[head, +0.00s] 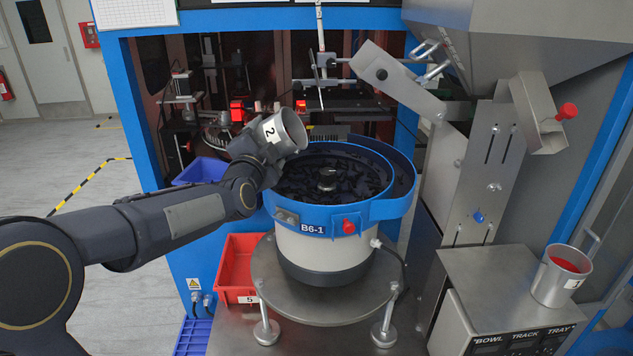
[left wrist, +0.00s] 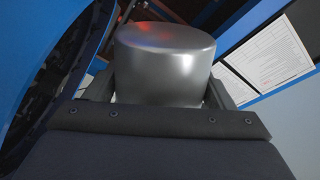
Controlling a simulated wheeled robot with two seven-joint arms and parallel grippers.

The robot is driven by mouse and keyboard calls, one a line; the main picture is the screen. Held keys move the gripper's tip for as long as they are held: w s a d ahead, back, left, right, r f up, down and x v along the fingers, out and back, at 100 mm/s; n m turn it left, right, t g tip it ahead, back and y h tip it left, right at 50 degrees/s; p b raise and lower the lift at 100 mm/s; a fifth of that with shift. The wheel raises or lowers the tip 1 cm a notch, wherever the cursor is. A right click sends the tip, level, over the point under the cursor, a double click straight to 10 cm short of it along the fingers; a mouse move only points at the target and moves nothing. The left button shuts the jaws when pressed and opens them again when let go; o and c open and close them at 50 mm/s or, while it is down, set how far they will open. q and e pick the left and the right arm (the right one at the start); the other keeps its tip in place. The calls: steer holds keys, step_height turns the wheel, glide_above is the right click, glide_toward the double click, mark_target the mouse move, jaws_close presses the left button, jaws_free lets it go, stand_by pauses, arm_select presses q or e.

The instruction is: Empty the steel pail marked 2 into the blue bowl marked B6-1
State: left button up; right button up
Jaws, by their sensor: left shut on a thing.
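The steel pail marked 2 (head: 285,131) is held by my left gripper (head: 262,143) at the left rim of the blue bowl. In the left wrist view the pail (left wrist: 165,70) sits between the two fingers of my left gripper (left wrist: 160,92). The blue bowl marked B6-1 (head: 380,208) stands on a round steel plate and holds many small dark parts. My right gripper is in neither view.
A second steel pail (head: 548,287) with red contents stands on the control box (head: 500,265) at right. A red bin marked 5 (head: 238,262) sits below the bowl at left, a blue bin (head: 200,171) behind my arm. A steel chute (head: 385,75) hangs above the bowl.

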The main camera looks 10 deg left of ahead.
arm_select(q)
steer(key=shift+a+r, duration=0.1)
steer(key=shift+a, duration=0.05)
steer(key=shift+m, duration=0.4)
steer(key=shift+d+m, duration=0.2)
steer(key=shift+m, duration=0.1)
steer(key=shift+a, duration=0.15)
steer(key=shift+d+m, duration=0.2)
steer(key=shift+m, duration=0.2)
steer(key=shift+a, duration=0.15)
steer(key=shift+p, duration=0.3)
